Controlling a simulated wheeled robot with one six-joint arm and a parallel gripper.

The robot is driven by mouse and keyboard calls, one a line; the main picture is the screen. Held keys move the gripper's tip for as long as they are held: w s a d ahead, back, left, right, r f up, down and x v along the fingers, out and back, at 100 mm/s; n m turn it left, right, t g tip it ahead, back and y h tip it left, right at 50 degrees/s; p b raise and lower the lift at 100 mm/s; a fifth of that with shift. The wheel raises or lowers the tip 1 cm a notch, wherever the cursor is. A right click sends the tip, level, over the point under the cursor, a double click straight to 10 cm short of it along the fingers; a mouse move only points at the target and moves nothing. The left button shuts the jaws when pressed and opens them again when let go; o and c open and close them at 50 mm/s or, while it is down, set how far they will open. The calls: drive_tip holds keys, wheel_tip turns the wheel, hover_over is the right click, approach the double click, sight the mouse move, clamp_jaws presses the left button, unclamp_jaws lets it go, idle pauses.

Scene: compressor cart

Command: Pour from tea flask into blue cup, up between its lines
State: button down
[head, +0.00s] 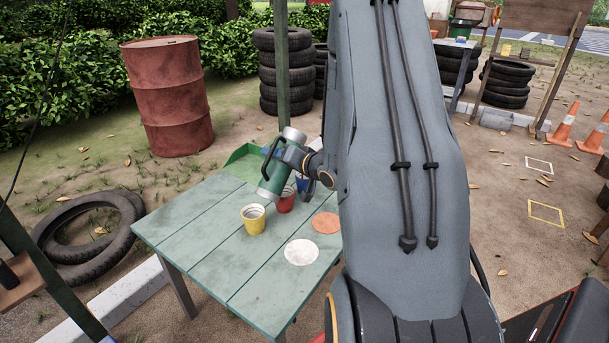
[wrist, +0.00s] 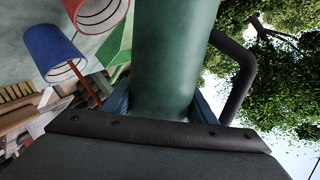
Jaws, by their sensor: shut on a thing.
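The green tea flask (head: 279,178) is tilted above the table, with its pale end up and its other end down and left. It fills the middle of the wrist view (wrist: 175,50), its dark handle to the right. My gripper (head: 292,157) is shut on the flask. The blue cup (head: 302,183) is mostly hidden behind the red cup and flask. In the wrist view the blue cup (wrist: 55,50) shows at the left, apart from the flask, with dark lines inside. No liquid stream is visible.
The red cup (head: 286,202) stands just below the flask, and the yellow cup (head: 254,219) stands nearer. A green tray (head: 243,163) is at the table's back corner. Orange (head: 326,223) and white (head: 301,252) discs lie on the table (head: 200,235). The table's left side is clear.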

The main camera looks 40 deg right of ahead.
drive_tip(key=shift+a+r+m+g+y+p, duration=0.1)
drive_tip(key=shift+r+m+g+y+p, duration=0.1)
drive_tip(key=shift+m+g+y+p, duration=0.15)
idle(1.1)
drive_tip(key=shift+f+m, duration=0.35)
idle(0.9)
